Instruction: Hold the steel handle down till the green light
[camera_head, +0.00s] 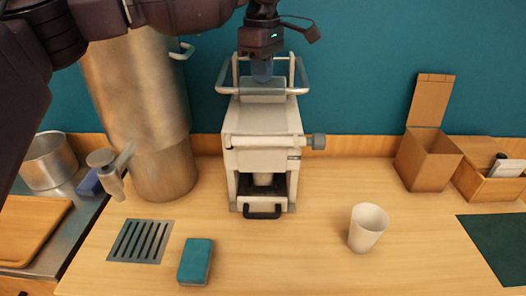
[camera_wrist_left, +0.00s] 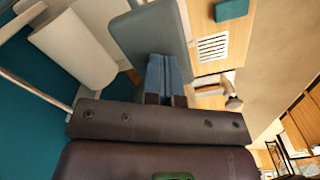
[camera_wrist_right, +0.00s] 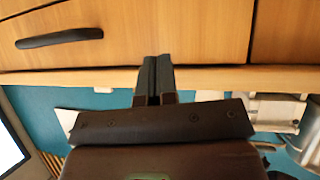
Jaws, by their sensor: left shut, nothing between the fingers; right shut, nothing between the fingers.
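The cream sealing machine (camera_head: 262,155) stands upright on the wooden counter against the teal wall. Its steel handle (camera_head: 226,91) is a bent bar at the top, running around a grey block. My left gripper (camera_head: 262,76) is shut and empty, pointing down with its fingertips at the grey block between the handle's sides. I cannot tell whether it touches. In the left wrist view the shut fingers (camera_wrist_left: 165,75) are in front of a grey plate. I see no lit green light on the machine. My right gripper (camera_wrist_right: 152,75) is shut and empty, facing wooden drawer fronts.
A white cup (camera_head: 368,230) stands on the counter right of the machine. A teal sponge (camera_head: 196,262) and a slotted drain plate (camera_head: 141,241) lie at the left front. A large metal canister (camera_head: 165,172) stands left of the machine. A cardboard box (camera_head: 427,160) stands at the right.

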